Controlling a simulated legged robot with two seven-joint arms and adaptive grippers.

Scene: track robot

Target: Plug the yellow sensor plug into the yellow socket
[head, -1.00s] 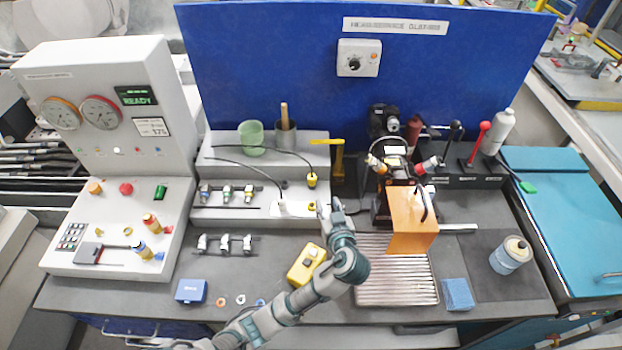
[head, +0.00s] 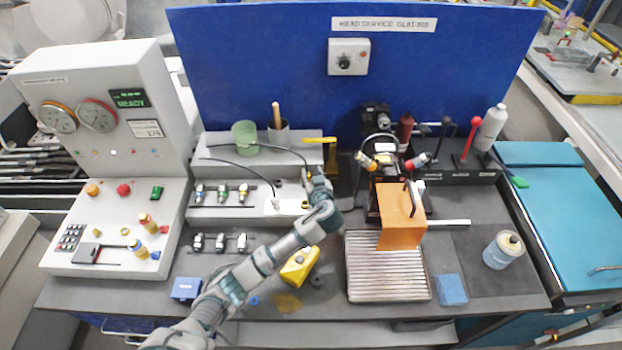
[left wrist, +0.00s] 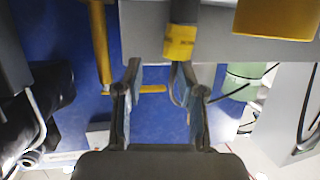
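The yellow socket (head: 305,204) shows as a small yellow patch beside my gripper, mostly hidden. A large yellow surface (left wrist: 280,15) at the wrist view's top edge may be the socket. My right gripper is not in view.
A yellow post with a crossbar (head: 330,150) stands close behind my gripper. A green cup (head: 245,137) is on the step to the left. An orange block (head: 400,215) stands to the right. A yellow box (head: 299,265) lies below my forearm.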

